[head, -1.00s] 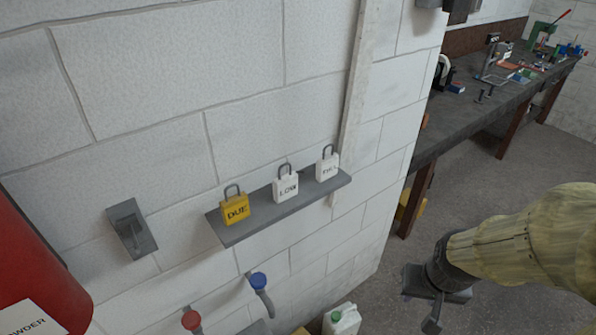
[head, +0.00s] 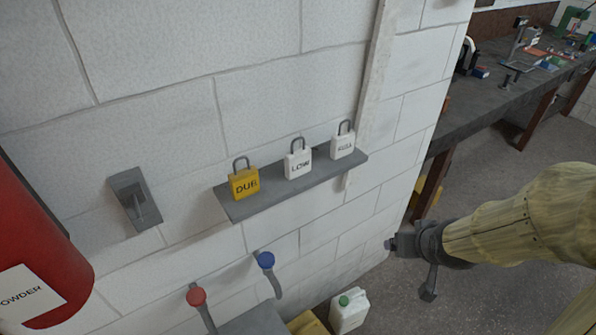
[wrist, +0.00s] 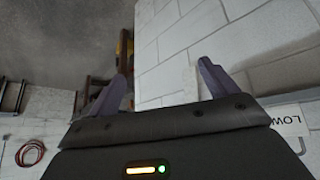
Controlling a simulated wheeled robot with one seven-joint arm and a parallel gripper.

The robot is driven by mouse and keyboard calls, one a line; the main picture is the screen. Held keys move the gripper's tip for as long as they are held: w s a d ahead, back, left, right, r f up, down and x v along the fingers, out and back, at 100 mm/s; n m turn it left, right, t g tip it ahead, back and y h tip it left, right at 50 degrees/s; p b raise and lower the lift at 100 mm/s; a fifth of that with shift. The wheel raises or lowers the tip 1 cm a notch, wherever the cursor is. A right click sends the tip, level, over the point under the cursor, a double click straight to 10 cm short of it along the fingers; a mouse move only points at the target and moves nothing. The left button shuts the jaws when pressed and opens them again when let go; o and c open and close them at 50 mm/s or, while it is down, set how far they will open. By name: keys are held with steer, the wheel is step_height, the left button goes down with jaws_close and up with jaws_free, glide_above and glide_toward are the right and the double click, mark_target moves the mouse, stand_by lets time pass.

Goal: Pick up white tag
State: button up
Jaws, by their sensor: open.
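Three padlock-shaped tags stand on a small grey wall shelf (head: 290,190) in the head view. The left one is a yellow tag (head: 244,183) reading DUE. The middle one is a white tag (head: 298,164) reading LOW. The right one is another white tag (head: 343,146), whose word looks like FULL. My gripper (head: 389,244) is to the right of and below the shelf, apart from the tags. In the wrist view my gripper (wrist: 165,72) has its two fingers spread with nothing between them. The white LOW tag (wrist: 289,120) shows at that view's right edge, partly cut off.
A red extinguisher (head: 40,255) is at the left, with a grey wall switch (head: 135,198) beside it. A long workbench (head: 480,115) stands at right. A white jug (head: 349,309) is below.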

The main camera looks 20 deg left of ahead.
steer(key=w+a+n+t+y+b, duration=0.3)
steer(key=w+a+t+y+b, duration=0.15)
steer(key=a, duration=0.45)
steer(key=n+y+b, duration=0.3)
steer(key=n+y, duration=0.1)
steer(key=y, duration=0.4)
glide_toward(303, 161)
steer(key=v, duration=0.4)
steer(key=shift+s+f+t, duration=0.25)
steer(key=shift+s, duration=0.1)
steer(key=shift+r, duration=0.15)
steer(key=p+x, duration=1.1)
steer(key=x, duration=0.1)
steer(key=shift+w+p, duration=0.15)
steer(key=shift+p, duration=0.25)
